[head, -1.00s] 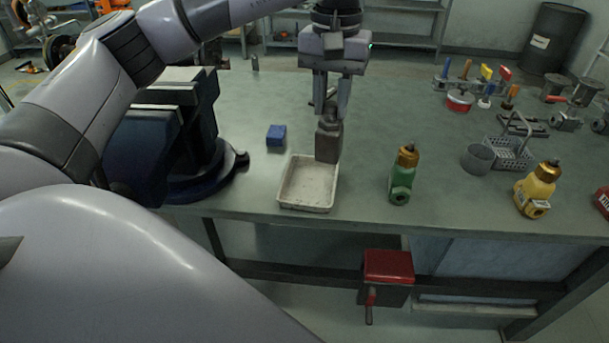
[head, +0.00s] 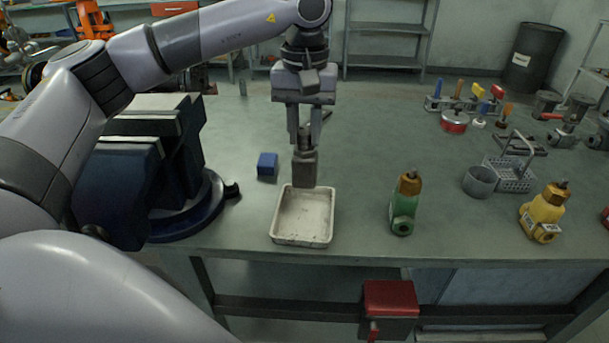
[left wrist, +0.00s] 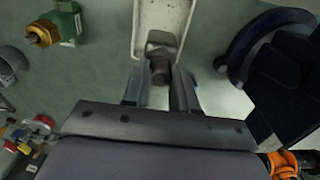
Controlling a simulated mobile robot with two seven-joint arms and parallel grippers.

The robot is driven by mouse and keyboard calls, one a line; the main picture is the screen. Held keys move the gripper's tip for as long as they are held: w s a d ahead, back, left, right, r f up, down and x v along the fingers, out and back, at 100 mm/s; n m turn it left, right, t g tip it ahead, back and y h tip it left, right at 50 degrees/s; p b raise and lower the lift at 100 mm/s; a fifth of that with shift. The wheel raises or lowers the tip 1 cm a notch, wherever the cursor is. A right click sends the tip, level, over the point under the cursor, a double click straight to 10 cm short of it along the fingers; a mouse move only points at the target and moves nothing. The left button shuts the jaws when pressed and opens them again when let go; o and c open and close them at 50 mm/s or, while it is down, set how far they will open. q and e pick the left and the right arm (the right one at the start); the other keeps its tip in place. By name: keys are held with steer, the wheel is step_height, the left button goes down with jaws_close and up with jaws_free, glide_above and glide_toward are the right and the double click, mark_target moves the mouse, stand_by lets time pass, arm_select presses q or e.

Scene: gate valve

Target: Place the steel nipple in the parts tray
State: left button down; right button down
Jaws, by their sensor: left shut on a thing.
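My left gripper (head: 303,136) points down and is shut on a dark grey metal piece, which I take for the steel nipple (head: 305,168). The piece hangs upright, with a blocky lower body and a narrower round top between the fingers. It overlaps the back rim of the whitish parts tray (head: 300,241) in the head view; its exact height is hard to tell. The tray's visible floor is empty. In the left wrist view the piece (left wrist: 160,66) sits between the fingertips, with the tray (left wrist: 145,28) just beyond it. My right gripper is not in view.
A blue block (head: 267,165) lies left of the piece. A large blue vise (head: 185,215) stands further left. A green-bodied valve (head: 404,208) stands right of the tray, a yellow one (head: 543,215) further right. A grey cup (head: 479,181) and a basket (head: 511,175) are behind that.

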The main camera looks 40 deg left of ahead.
mark_target(305, 170)
arm_select(q)
step_height(305, 170, down, 9)
stand_by(0.4)
steer(key=shift+f, duration=0.1)
steer(key=c, duration=0.9)
jaws_free()
steer(key=shift+r, duration=0.2)
step_height(305, 170, up, 12)
steer(key=shift+f, duration=0.1)
